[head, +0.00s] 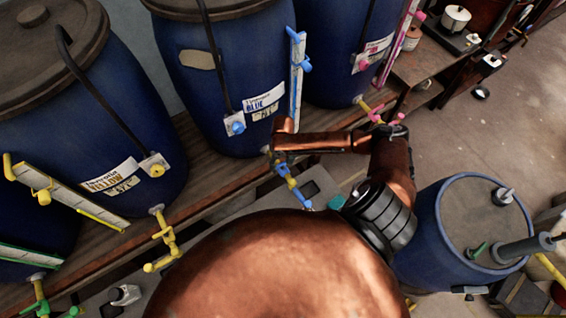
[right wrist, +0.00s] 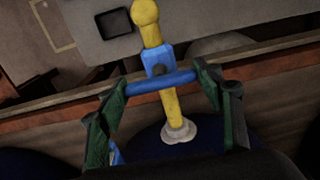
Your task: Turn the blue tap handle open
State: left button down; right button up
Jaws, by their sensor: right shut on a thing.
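The blue tap handle (right wrist: 150,86) is a bar lying crosswise over a yellow tap pipe (right wrist: 170,106) with a blue block, in the right wrist view. My right gripper (right wrist: 160,84) has one green finger at each end of the bar and is shut on it. In the head view, the tap (head: 292,183) hangs low in front of the middle vat (head: 220,75), which is labelled BLUE. There my right gripper (head: 275,154) is at the tap's upper part, and the handle is mostly hidden. My left gripper is not in view.
The vat labelled YELLOW (head: 90,110) with its yellow tap (head: 163,238) stands left. Another vat with a pink tap (head: 375,114) stands right. A wooden shelf (head: 215,180) runs under the vats. A lidded blue barrel (head: 425,235) stands on the floor at right.

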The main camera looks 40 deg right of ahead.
jog(key=n+p, duration=0.3)
jog(key=shift+r, duration=0.2)
jog(key=n+p, duration=0.3)
jog(key=n, duration=0.1)
jog(key=shift+p, duration=0.3)
jog(key=n+p, duration=0.1)
jog(key=n, duration=0.2)
jog(key=shift+f, duration=0.1)
jog(key=n+p, duration=0.1)
jog(key=n, duration=0.1)
jog(key=shift+n, duration=0.4)
jog(key=shift+f+n+p, duration=0.1)
jog(key=shift+n+p, duration=0.35)
jog(key=shift+n, duration=2.05)
